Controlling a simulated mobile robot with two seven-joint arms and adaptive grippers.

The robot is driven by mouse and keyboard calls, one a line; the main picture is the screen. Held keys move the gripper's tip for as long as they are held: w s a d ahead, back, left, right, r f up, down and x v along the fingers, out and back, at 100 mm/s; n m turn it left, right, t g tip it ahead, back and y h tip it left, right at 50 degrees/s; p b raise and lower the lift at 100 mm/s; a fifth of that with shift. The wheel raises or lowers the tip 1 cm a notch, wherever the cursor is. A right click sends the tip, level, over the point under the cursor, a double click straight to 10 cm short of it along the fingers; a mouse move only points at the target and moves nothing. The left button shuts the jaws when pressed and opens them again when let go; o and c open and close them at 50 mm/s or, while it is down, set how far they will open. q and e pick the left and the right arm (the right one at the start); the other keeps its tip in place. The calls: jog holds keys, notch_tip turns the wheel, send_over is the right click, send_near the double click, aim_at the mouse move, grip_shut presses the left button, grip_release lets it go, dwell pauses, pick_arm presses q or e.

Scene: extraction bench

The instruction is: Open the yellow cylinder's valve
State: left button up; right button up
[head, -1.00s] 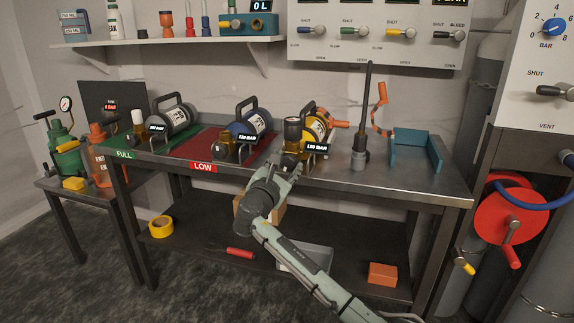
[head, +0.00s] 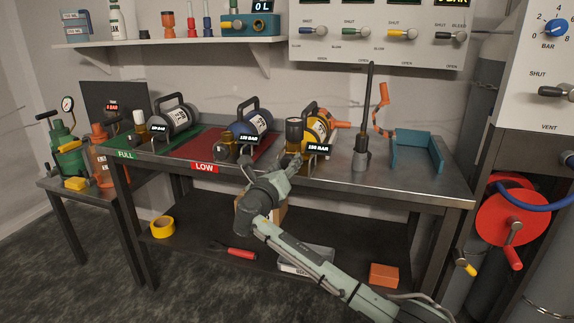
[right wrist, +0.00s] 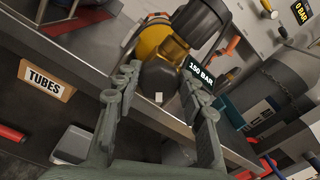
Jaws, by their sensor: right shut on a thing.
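The yellow cylinder (head: 319,124) lies on the metal bench, with a dark handle, a brass-coloured valve body (head: 292,147) and a display reading 150 BAR (head: 319,149). My right gripper (head: 288,166) is at the cylinder's front end. In the right wrist view its two fingers stand on either side of the dark round valve knob (right wrist: 158,82), shut on it. The head view hides most of the knob behind my gripper. My left gripper is not in view.
A blue cylinder (head: 254,121) and a grey one (head: 177,115) lie to the left. An upright grey tool (head: 362,150) and a teal cradle (head: 417,151) stand to the right. A TUBES box (right wrist: 49,77) is below the bench top.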

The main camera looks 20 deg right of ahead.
jog(key=n, duration=0.4)
jog(key=shift+n, duration=0.3)
jog(key=n, duration=0.5)
jog(key=shift+f+n, duration=0.2)
jog(key=shift+n, duration=0.1)
jog(key=shift+a, duration=0.1)
jog(key=o, duration=1.2)
jog(key=shift+c, duration=0.2)
jog(key=shift+a, duration=0.1)
jog(key=v, duration=1.2)
